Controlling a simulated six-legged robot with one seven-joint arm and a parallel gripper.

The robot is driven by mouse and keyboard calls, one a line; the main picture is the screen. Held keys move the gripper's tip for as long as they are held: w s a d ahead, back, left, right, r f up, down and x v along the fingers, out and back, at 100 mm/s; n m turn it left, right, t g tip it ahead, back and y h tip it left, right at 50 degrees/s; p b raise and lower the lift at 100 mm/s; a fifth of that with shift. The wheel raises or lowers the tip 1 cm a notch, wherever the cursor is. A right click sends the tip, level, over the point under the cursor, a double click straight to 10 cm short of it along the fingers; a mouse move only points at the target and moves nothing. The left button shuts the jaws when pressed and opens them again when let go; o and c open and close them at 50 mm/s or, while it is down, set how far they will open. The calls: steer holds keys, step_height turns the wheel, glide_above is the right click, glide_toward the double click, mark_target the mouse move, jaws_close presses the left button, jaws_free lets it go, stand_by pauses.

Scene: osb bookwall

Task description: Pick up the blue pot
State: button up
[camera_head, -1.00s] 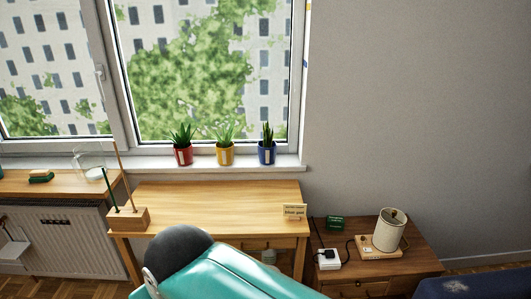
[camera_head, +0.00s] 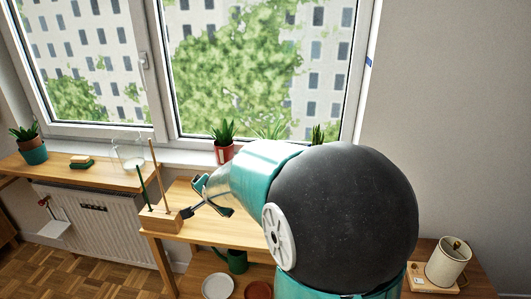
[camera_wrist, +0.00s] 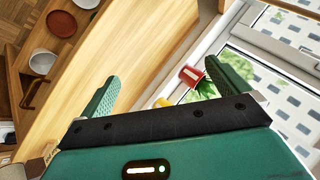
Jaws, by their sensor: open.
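The blue pot is hidden behind my arm in the head view; only the tips of its plant (camera_head: 318,134) show above the arm. The red pot (camera_head: 224,154) stands on the windowsill left of it, partly covered by my arm. The yellow pot is hidden there, with its plant (camera_head: 270,130) showing. My gripper (camera_head: 205,198) is open and empty above the left part of the desk. In the wrist view, my gripper (camera_wrist: 160,72) has its fingers spread, with the red pot (camera_wrist: 190,75) and a bit of the yellow pot (camera_wrist: 163,103) beyond; the blue pot does not show.
A wooden block with upright sticks (camera_head: 166,218) stands on the desk's left end, close to my gripper. A glass container (camera_head: 130,154) is farther left. Plates (camera_head: 217,286) and a green can (camera_head: 236,261) sit below the desk top.

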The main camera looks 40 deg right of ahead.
steer(key=w+d+f+m+t, duration=0.1)
steer(key=w+d+f+m, duration=0.15)
steer(key=d+m, duration=0.2)
steer(key=w+d+f+m+t, duration=0.1)
steer(key=w+d+f+m, duration=0.15)
steer(key=d, duration=0.35)
steer(key=d+f+m+t+h, duration=0.25)
steer(key=d+m+h, duration=0.25)
steer(key=d+m, duration=0.9)
steer(key=s+d+r+m+g+h, duration=0.1)
steer(key=s+d+m+h, duration=0.3)
steer(key=d, duration=0.5)
steer(key=s+d+m+g+h, duration=0.1)
steer(key=s+d+m+h, duration=0.1)
steer(key=s+d+m, duration=0.55)
steer(key=shift+n+t, duration=0.25)
steer(key=shift+n, duration=0.5)
steer(key=shift+w+a+x, duration=0.1)
steer(key=shift+w+x, duration=0.05)
steer(key=shift+x, duration=2.55)
steer(key=shift+w+a+x, duration=0.15)
steer(key=shift+x, duration=2.6)
steer(key=shift+w+a+x, duration=0.1)
steer(key=shift+x, duration=2.6)
steer(key=shift+c, duration=0.2)
steer(key=c, duration=1.1)
steer(key=shift+c, duration=0.6)
